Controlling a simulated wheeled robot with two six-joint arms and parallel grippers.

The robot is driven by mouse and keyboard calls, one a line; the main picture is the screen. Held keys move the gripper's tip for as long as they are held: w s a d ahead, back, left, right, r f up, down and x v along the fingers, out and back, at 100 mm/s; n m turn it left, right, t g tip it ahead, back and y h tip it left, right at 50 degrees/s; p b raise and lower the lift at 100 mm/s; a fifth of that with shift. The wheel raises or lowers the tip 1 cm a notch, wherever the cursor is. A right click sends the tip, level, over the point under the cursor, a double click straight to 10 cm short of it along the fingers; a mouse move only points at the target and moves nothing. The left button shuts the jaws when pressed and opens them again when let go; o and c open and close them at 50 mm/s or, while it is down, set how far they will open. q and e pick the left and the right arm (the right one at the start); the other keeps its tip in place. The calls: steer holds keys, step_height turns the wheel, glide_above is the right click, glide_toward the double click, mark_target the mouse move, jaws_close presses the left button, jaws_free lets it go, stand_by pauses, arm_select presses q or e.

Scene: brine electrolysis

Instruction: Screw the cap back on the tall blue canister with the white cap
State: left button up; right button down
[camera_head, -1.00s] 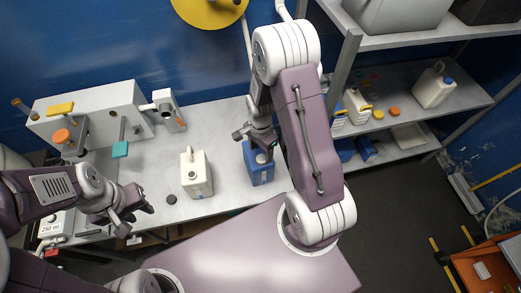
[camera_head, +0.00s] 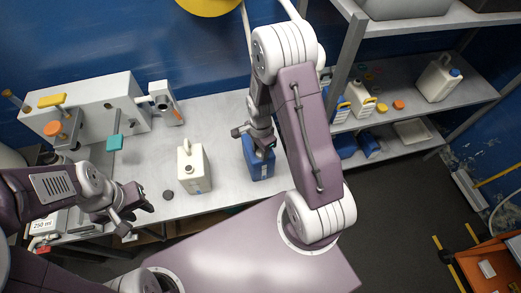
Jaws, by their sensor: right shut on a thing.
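The tall blue canister (camera_head: 258,163) stands on the grey table, right of the white canister. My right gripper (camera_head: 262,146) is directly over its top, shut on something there. The white cap is mostly hidden by the fingers, so I cannot tell how it sits on the neck. My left gripper (camera_head: 138,207) hangs over the front left of the table, apart from the canisters. Its fingers look spread and nothing shows between them.
A white canister (camera_head: 193,168) stands just left of the blue one. A dark round cap (camera_head: 168,195) lies left of it. A grey apparatus (camera_head: 92,105) with coloured knobs stands at the back left. Shelves (camera_head: 440,105) with canisters and small caps are at the right.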

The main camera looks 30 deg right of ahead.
steer(key=m, duration=0.4)
steer(key=shift+w, duration=0.1)
steer(key=m+p, duration=0.1)
steer(key=m, duration=0.2)
steer(key=shift+m, duration=0.8)
steer(key=m, duration=0.4)
steer(key=shift+d, duration=0.1)
steer(key=c, duration=0.9)
jaws_free()
steer(key=shift+o, duration=0.2)
